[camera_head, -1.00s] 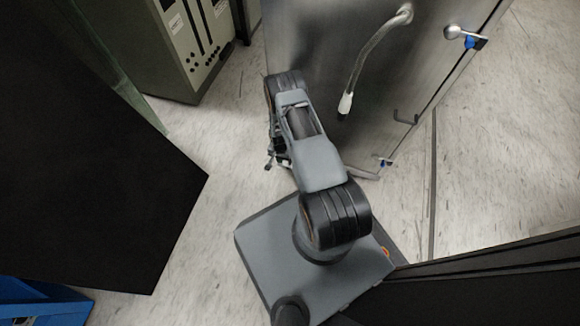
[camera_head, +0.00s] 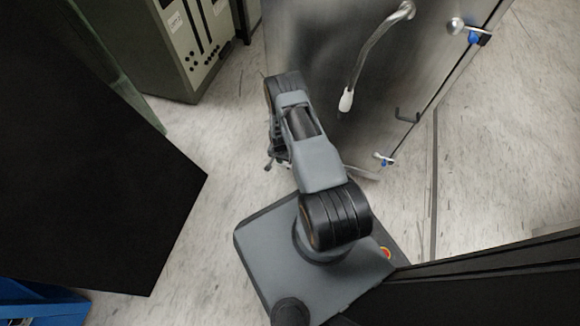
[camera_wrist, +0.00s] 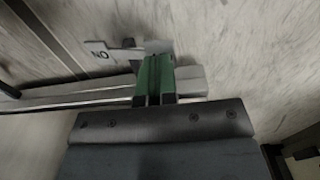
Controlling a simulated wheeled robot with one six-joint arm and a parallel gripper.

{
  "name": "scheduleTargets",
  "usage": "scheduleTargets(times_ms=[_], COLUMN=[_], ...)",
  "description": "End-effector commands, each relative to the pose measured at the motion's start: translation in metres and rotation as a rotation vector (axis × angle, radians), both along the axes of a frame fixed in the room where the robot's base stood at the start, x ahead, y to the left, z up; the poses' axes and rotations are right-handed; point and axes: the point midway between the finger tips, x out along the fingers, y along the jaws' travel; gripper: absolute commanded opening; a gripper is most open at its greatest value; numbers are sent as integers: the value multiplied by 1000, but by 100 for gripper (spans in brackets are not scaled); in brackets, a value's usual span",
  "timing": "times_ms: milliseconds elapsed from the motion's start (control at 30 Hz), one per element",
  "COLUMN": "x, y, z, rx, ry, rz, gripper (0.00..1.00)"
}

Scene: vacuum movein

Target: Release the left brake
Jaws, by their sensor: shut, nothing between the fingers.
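A brake (camera_wrist: 98,52) shows in the wrist view as a small grey tab whose printed letters read "NO" as seen here, which is "ON" upside down. A wider grey plate (camera_wrist: 190,80) lies beside it, past the fingers. My gripper (camera_wrist: 155,75) has green fingers, which are shut with nothing between them. They overlap the middle of these grey parts; I cannot tell whether they touch. In the head view my gripper (camera_head: 272,163) is low, at the left of the steel unit (camera_head: 325,60), mostly hidden by my arm.
A curved handle with a white tip (camera_head: 346,99) is on the steel unit above my arm. Blue-marked latches (camera_head: 474,39) line its right edge. A grey-green cabinet (camera_head: 180,60) stands upper left, a dark panel (camera_head: 90,180) left. Pale floor is free between them.

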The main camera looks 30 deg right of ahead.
Motion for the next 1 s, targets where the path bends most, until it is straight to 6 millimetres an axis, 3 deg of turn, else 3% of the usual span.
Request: scheduleTargets(times_ms=[1000], x=[-1], y=[0], z=[-19], rx=[0], ry=[1], rz=[0], gripper=[0])
